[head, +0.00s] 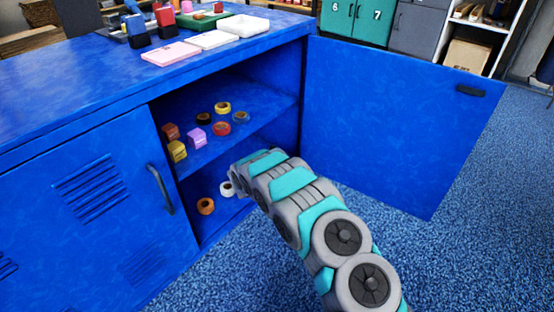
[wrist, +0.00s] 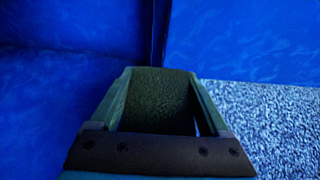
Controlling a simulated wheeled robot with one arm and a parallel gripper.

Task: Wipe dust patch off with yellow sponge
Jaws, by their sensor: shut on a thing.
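In the wrist view my gripper (wrist: 158,78) is shut on a block with a rough, porous face, the sponge (wrist: 157,100). It fills the space between the two fingers and looks dark olive in the shade. In the head view my arm reaches into the lower part of the open blue cabinet (head: 305,90); the gripper and sponge are hidden there behind the arm. In the wrist view blue cabinet surfaces lie ahead and to the left of the sponge; I cannot tell whether it touches them. I see no dust patch in either view.
The blue door (head: 395,115) stands wide open at the right. The middle shelf (head: 262,112) holds several tape rolls and small boxes. An orange roll (head: 206,206) and a white roll (head: 227,189) lie at the bottom, near my arm. Carpet (head: 460,240) is clear at the right.

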